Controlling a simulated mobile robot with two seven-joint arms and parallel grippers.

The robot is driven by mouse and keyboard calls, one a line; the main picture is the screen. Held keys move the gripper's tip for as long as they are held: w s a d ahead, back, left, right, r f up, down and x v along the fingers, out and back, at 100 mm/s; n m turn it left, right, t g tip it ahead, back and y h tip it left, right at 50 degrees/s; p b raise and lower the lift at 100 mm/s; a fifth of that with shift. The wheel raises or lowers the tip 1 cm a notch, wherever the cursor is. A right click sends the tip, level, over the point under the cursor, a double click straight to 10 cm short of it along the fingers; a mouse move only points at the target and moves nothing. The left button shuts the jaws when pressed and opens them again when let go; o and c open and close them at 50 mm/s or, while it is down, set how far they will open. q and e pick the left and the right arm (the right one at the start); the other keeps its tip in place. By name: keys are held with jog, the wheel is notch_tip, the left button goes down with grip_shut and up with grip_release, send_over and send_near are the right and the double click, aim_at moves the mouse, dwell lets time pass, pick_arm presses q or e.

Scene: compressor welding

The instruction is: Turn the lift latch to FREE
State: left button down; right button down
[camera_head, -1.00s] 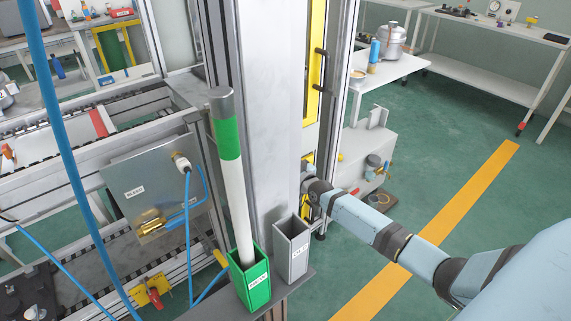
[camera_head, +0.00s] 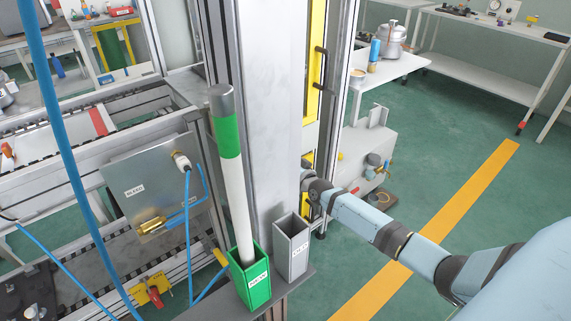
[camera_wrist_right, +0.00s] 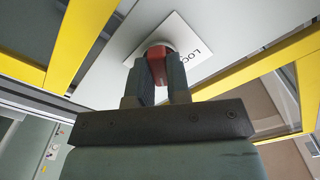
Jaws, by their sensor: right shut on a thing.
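The lift latch (camera_wrist_right: 157,68) shows in the right wrist view as a red handle on a round pale hub. It sits on a white plate (camera_wrist_right: 186,32), of whose lettering only "LOC" shows; the rest is hidden. My right gripper (camera_wrist_right: 160,80) is shut on the red handle, one dark finger on each side. In the head view my right arm reaches in from the right, and its gripper is hidden behind the grey column (camera_head: 265,120). The latch is not visible there. My left gripper is in neither current view.
A green bin (camera_head: 250,283) marked NEW holds a white and green cylinder (camera_head: 232,180). A grey bin (camera_head: 291,250) marked OLD stands beside it. Yellow frame bars (camera_wrist_right: 85,40) flank the latch plate. Green floor at the right is open.

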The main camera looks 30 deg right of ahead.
jog(key=shift+f, duration=0.1)
dwell(0.3)
jog(key=c, duration=1.1)
grip_release()
pick_arm(q)
jog(key=shift+r, duration=0.1)
pick_arm(e)
jog(key=shift+s, duration=0.1)
pick_arm(q)
jog(key=p, duration=0.3)
jog(key=shift+s+a+f+g, duration=0.15)
jog(key=shift+a+f+g, duration=0.05)
jog(key=shift+a+g, duration=0.15)
pick_arm(e)
jog(key=s, duration=0.9)
jog(key=s+d, duration=0.1)
jog(key=s, duration=0.3)
jog(key=shift+s, duration=0.35)
pick_arm(q)
jog(key=shift+d+r, duration=0.1)
jog(key=shift+r, duration=0.1)
